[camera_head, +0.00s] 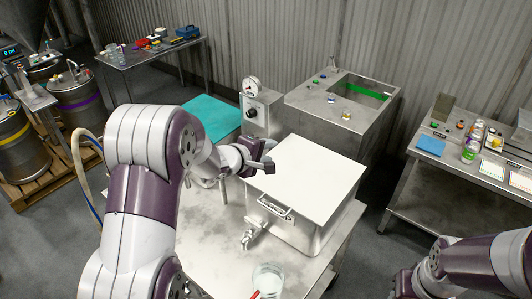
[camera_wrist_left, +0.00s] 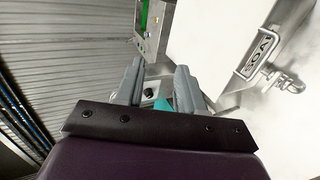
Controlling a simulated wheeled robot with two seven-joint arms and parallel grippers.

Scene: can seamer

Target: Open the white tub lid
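The tub (camera_head: 335,218) is a square metal box on a steel table, covered by a flat white lid (camera_head: 308,178) that lies level on it. My left gripper (camera_head: 266,163) is by the lid's back left corner in the head view. In the left wrist view its two grey fingers (camera_wrist_left: 156,85) are apart with nothing held between them. That view also shows the white lid (camera_wrist_left: 205,35) and a handle framing a lettered plate (camera_wrist_left: 258,57). My right arm is at the lower right; its fingers are not visible.
A tap (camera_head: 248,239) sticks out from the tub's front, and a glass beaker (camera_head: 267,279) stands near the table's front. A gauge box (camera_head: 262,112) and a steel cabinet (camera_head: 300,98) stand behind. A side table (camera_head: 405,200) with bottles is at right.

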